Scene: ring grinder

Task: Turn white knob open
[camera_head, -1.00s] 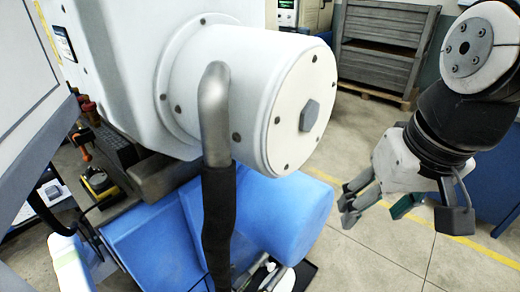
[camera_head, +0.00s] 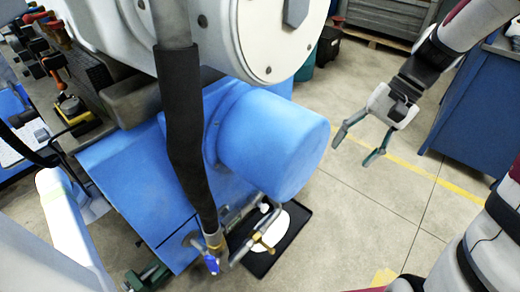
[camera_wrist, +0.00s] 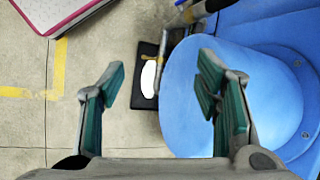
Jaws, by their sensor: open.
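A small white knob-like part (camera_head: 265,208) shows in the head view among the pipe fittings below the blue cylinder; it is too small to see its setting. A brass fitting (camera_head: 262,244) on a thin pipe is close to it, above a black tray with a white disc (camera_head: 279,231). My gripper (camera_head: 355,150) is open and empty, in the air to the right of the blue cylinder. In the wrist view my gripper (camera_wrist: 162,80) has its fingers spread, with the black tray (camera_wrist: 145,98) between them and the blue cylinder behind the right finger. I cannot make out the white knob there.
The blue cylinder (camera_head: 275,145) of the machine bulges toward my gripper. A black-sleeved hose (camera_head: 182,130) hangs in front, ending near a blue handle (camera_head: 211,263). A blue cabinet (camera_head: 480,115) stands at the right. The floor between is clear.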

